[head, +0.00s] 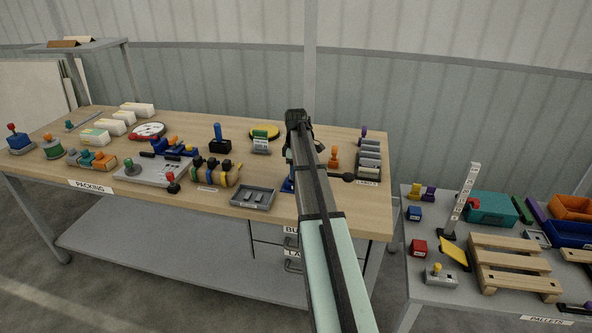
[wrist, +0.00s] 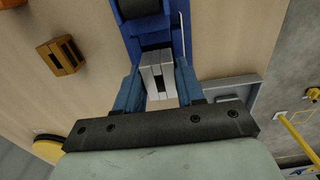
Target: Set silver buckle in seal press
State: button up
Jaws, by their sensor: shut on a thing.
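In the wrist view my gripper (wrist: 159,80) has its two blue fingers shut on the silver buckle (wrist: 157,66), a small pale grey ribbed block. The buckle is over or at the near part of the blue seal press (wrist: 184,38), whose dark part shows at the top edge. I cannot tell whether the buckle touches the press. In the head view my arm hides the buckle and most of the press; only a blue corner of the press (head: 288,186) and a dark lever with a round knob show beside the arm.
A yellow disc (head: 275,130) lies behind. Some bare wood shows at the table's front right.

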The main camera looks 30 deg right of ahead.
jog(key=shift+f, duration=0.65)
jog(key=o, duration=1.2)
jog(key=shift+s+a, duration=0.1)
jog(key=shift+c, duration=0.2)
notch_tip(320, 180, up, 14)
jog(key=shift+f, duration=0.1)
